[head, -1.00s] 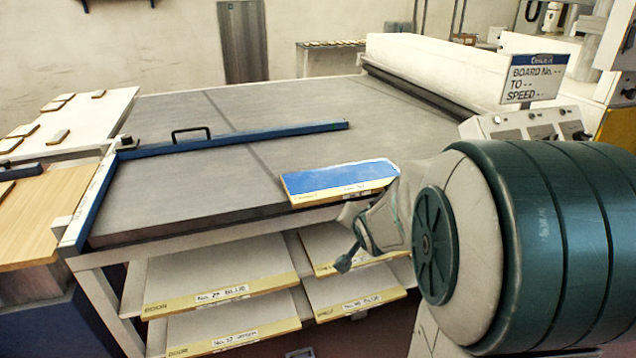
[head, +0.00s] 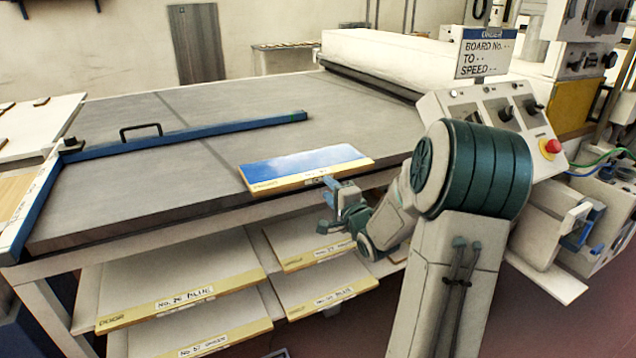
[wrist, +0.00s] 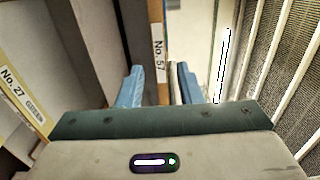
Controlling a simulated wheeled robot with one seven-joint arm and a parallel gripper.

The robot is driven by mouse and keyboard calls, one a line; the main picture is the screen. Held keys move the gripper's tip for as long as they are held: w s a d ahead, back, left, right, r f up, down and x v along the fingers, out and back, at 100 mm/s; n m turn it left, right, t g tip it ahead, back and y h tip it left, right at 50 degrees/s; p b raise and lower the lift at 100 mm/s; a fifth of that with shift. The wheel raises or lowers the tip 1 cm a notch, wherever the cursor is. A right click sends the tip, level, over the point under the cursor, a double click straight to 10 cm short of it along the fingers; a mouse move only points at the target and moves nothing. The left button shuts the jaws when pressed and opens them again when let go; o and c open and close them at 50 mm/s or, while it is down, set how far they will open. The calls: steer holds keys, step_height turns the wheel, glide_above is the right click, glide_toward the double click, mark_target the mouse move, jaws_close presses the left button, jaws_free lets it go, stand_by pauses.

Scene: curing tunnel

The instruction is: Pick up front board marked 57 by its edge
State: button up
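In the head view, a board with a blue top and pale yellow front edge (head: 284,183) lies on the grey table, close to its front side. Its edge label is too small to read there. My gripper (head: 329,204) is at this front edge, partly covering it. In the wrist view, the label "No. 57" (wrist: 158,50) on a board edge lies between my two fingers (wrist: 157,85). The fingers are apart, one on each side of the edge strip. I cannot tell whether either touches the board or how far they reach over it.
Shelves under the table hold several yellow-edged boards (head: 185,300); one label in the wrist view reads "No. 27" (wrist: 12,82). A blue bar with a handle (head: 190,134) crosses the table. A control panel with a red button (head: 551,147) stands at right.

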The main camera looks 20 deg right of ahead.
mark_target(319, 179)
steer(key=shift+w+a, duration=0.15)
steer(key=shift+w, duration=3.2)
steer(key=shift+c, duration=0.2)
jaws_close()
step_height(319, 179, up, 3)
steer(key=p, duration=0.2)
steer(key=shift+r+p, duration=0.2)
steer(key=shift+p, duration=0.2)
steer(key=shift+f, duration=0.15)
